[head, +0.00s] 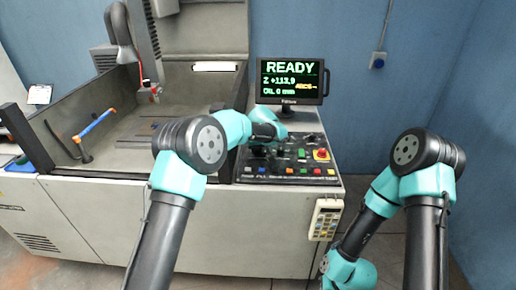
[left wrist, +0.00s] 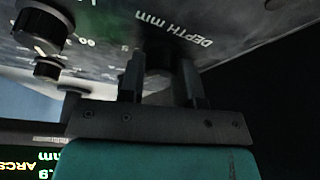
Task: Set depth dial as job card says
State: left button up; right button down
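The control panel (head: 290,172) on the front right of the machine carries several knobs and coloured buttons. In the left wrist view the printed label "DEPTH mm" (left wrist: 173,28) is beside the dark depth dial (left wrist: 160,62). My left gripper (left wrist: 162,85) has one finger on each side of this dial, with no clear gap showing. In the head view my left gripper (head: 266,133) reaches over the back of the panel, and the arm hides the dial. The screen (head: 290,80) reads READY, Z +113.9 and a line ending in 0 mm. My right gripper is out of view.
Other knobs (left wrist: 42,27) stand close beside the left gripper. A red stop button (head: 321,155) is on the panel's right. A keypad unit (head: 325,219) hangs on the front. A small white card (head: 40,94) stands far left, its writing unreadable. The machine's tank lies left.

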pick_arm(q)
jog(key=c, duration=0.4)
dwell(1.0)
jog(key=o, duration=0.9)
jog(key=shift+r, duration=0.1)
jog(key=v, duration=1.7)
jog(key=shift+s, duration=0.2)
jog(key=shift+o, duration=0.2)
